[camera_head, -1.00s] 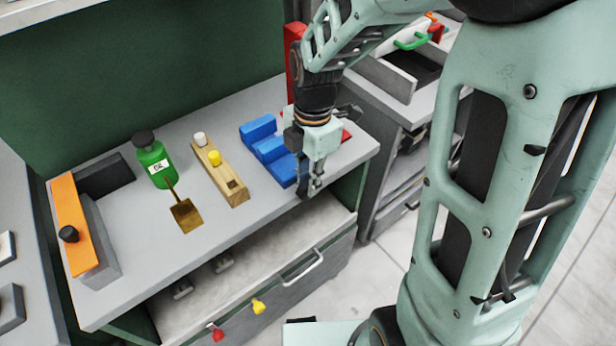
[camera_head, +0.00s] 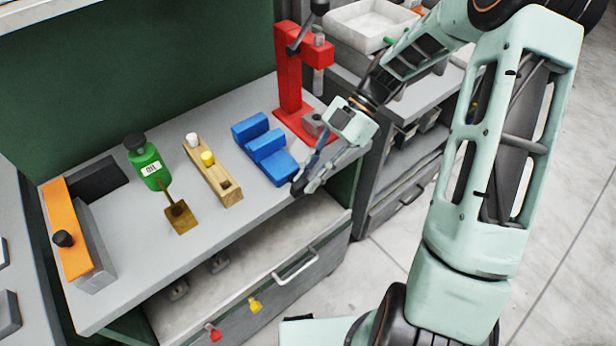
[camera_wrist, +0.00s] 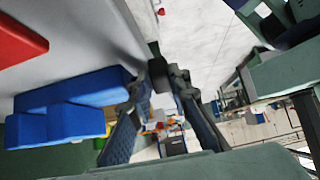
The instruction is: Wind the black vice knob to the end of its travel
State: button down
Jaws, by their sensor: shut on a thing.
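The blue stepped vice (camera_head: 265,150) sits near the right front of the grey bench. In the wrist view the vice (camera_wrist: 75,105) is at the left. My gripper (camera_head: 300,187) leans in from the right at the vice's front end, by the bench edge. In the wrist view my gripper (camera_wrist: 168,74) has its two fingertips drawn close together at a small dark piece, the black vice knob (camera_wrist: 155,52). The fingers are shut on it and cover most of it.
A red press (camera_head: 290,75) stands behind the vice. A wooden plane (camera_head: 213,172), a green bottle (camera_head: 150,165), a brass dustpan-like piece (camera_head: 180,217) and an orange bar with a black knob (camera_head: 63,239) are to the left. A drawer (camera_head: 285,285) stands open below.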

jog(key=shift+w+d+f+g+y, duration=0.1)
jog(key=shift+f+g+y, duration=0.15)
jog(key=shift+y, duration=0.25)
jog(key=shift+b, duration=0.3)
jog(key=c, duration=2.1)
grip_release()
jog(key=v, duration=1.2)
jog(key=shift+w+d+f, duration=0.1)
